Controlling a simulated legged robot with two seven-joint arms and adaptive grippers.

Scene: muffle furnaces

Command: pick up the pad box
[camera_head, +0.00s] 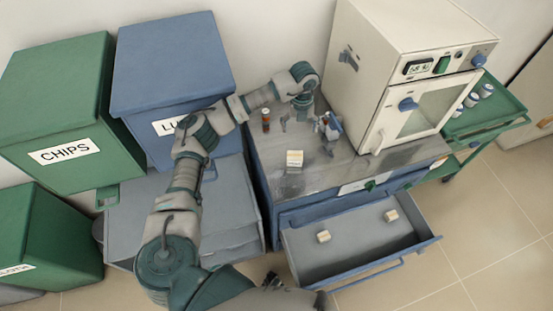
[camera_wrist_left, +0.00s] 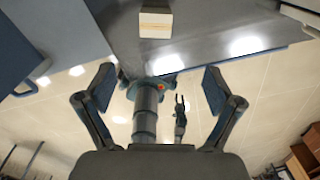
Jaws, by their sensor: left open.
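The pad box, a small cream box (camera_head: 294,160), sits on the grey metal counter left of the furnace. It also shows in the left wrist view (camera_wrist_left: 156,24), at the top, beyond and between my fingers. My left gripper (camera_head: 306,125) is open and empty over the counter, behind the box and apart from it. Its two spread fingers also show in the left wrist view (camera_wrist_left: 158,88). A dark part of my right gripper (camera_head: 272,281) shows at the bottom edge; its jaws are unclear.
An open drawer (camera_head: 350,253) below the counter holds two small cream boxes. A red-and-dark small bottle (camera_head: 266,120) stands near the counter's back left. The white furnace (camera_head: 375,75) is at right. Blue (camera_head: 172,62) and green (camera_head: 60,105) bins stand at left.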

